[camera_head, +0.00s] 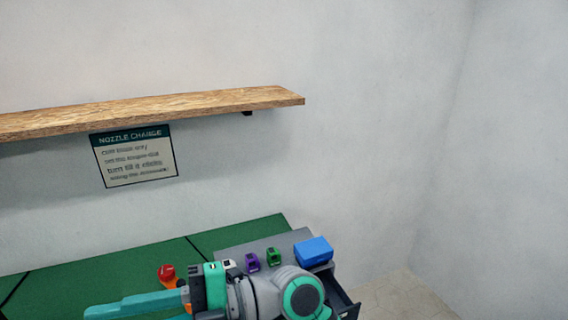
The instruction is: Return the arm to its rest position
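My gripper (104,311) shows at the bottom of the view, its teal fingers pointing left over the green bench top (120,270). The lower part of the gripper is cut off by the frame edge. I cannot tell how far apart the fingers are or whether anything is between them. My grey and teal wrist is to the right, in front of part of the grey surface (230,253).
A red and orange item (167,272) is just behind my gripper. A purple piece (252,262), a green piece (273,256) and a blue box (313,251) stand on the grey surface. A wooden shelf (200,103) and a nozzle-change sign (135,160) are on the wall. Floor shows at right.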

